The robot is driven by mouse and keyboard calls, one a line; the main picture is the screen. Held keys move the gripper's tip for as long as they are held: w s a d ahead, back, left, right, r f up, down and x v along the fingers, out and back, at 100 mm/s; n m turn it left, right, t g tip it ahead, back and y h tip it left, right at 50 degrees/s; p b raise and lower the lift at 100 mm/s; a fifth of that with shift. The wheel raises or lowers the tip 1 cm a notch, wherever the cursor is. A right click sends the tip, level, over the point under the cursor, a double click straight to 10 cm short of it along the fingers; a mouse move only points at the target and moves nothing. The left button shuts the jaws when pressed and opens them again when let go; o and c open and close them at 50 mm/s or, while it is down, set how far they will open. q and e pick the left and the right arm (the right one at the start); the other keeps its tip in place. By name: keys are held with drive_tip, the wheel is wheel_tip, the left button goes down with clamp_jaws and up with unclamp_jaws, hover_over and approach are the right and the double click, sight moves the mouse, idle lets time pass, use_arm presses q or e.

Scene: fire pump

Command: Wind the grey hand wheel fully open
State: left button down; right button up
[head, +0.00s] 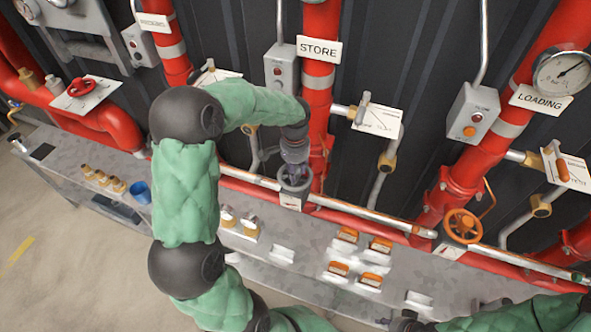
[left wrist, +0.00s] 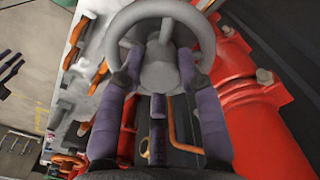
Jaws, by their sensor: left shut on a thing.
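The grey hand wheel (head: 296,188) sits on the pipe below the STORE sign, partly hidden by my left gripper (head: 295,172). In the left wrist view the wheel (left wrist: 160,72) shows its round rim and hub close up. My left gripper (left wrist: 158,75) has one purple finger on each side of the hub, with the tips at the wheel, and is shut on it. My right arm comes in at the bottom right of the head view; a dark end part (head: 408,323) shows at the picture's edge, too cut off to read its fingers.
An orange hand wheel (head: 462,226) is on the pipe to the right, and a red one (head: 81,87) is at the left. Red vertical pipes, small levers and a gauge (head: 562,73) stand around. A grey bench (head: 300,262) below holds orange-topped blocks and a blue cup (head: 140,192).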

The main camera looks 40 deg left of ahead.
use_arm(q)
drive_tip(key=shift+a, duration=0.1)
drive_tip(key=n+b, duration=0.1)
drive_tip(key=n, duration=0.3)
drive_tip(key=shift+s+f+n, duration=0.1)
drive_tip(key=shift+f+n, duration=0.05)
drive_tip(key=shift+n, duration=0.25)
drive_tip(key=n, duration=0.3)
drive_tip(key=shift+b, duration=0.35)
drive_tip(key=shift+n, duration=0.6)
drive_tip(key=n+b, duration=0.1)
drive_tip(key=n, duration=0.3)
drive_tip(key=shift+n, duration=1.5)
